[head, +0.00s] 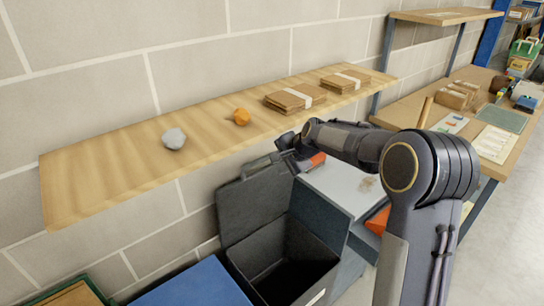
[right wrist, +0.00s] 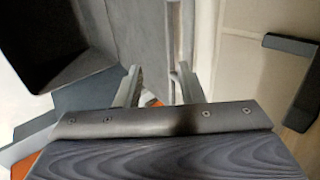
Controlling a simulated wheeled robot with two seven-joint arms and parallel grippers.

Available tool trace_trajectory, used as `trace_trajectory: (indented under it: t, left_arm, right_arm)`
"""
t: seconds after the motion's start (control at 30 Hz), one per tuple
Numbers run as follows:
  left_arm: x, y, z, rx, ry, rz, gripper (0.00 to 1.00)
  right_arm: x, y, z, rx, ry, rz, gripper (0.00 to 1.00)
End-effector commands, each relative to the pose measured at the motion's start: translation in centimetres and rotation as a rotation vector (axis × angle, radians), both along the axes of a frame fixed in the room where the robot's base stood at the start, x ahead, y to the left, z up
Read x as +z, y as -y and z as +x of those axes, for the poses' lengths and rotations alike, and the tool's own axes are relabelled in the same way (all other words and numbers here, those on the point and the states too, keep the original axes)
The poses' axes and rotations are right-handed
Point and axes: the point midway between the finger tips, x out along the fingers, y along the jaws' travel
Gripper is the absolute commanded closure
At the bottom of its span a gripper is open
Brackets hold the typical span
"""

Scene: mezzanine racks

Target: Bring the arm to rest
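My right arm reaches in from the right in the head view, with its gripper (head: 266,163) just below the front edge of the wooden wall shelf (head: 100,180) and above the dark open bin (head: 318,245). In the right wrist view the two fingers of the right gripper (right wrist: 157,82) stand apart with nothing held between them; a grey surface shows behind. My left gripper is not in view.
On the shelf are a grey lump (head: 174,138), an orange lump (head: 241,116) and two strapped cardboard stacks (head: 295,97). A blue surface (head: 195,286) lies left of the bin. A wooden workbench (head: 408,108) with tools and papers stands at right; floor shows at far right.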

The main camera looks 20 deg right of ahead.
Motion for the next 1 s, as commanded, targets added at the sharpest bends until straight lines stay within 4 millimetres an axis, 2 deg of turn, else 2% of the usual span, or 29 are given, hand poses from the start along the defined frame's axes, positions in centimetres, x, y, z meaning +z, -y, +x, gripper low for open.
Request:
trace_trajectory:
  t: [0.13,0.23,0.37,0.47,0.5,0.67,0.7,0.8,0.9,1.0]
  left_arm:
    - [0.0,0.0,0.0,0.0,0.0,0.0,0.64]
    - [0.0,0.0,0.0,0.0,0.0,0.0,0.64]
    - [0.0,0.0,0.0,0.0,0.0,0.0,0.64]
    - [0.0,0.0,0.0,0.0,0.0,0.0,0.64]
    - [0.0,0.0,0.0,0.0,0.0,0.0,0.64]
    - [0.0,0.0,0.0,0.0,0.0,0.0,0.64]
    - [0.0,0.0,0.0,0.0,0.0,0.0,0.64]
    - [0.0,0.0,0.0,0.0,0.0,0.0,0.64]
    - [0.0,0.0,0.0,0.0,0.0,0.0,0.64]
    - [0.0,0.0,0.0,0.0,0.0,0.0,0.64]
  right_arm:
    - [0.1,0.0,-0.1,0.001,0.001,0.0,0.65]
    - [0.7,0.2,-1.0,0.017,0.005,-0.005,0.65]
    - [2.8,0.4,-4.9,0.092,0.016,-0.03,0.65]
    - [4.9,0.1,-10.6,0.207,0.037,-0.074,0.65]
    - [5.5,-0.1,-13.2,0.261,0.046,-0.097,0.65]
    - [6.3,-1.7,-23.2,0.479,0.09,-0.209,0.65]
    - [6.0,-2.2,-25.6,0.534,0.099,-0.241,0.65]
    - [4.9,-3.4,-31.2,0.661,0.124,-0.328,0.65]
    - [3.2,-4.4,-35.4,0.767,0.137,-0.404,0.65]
    - [1.7,-5.1,-38.2,0.839,0.142,-0.46,0.65]
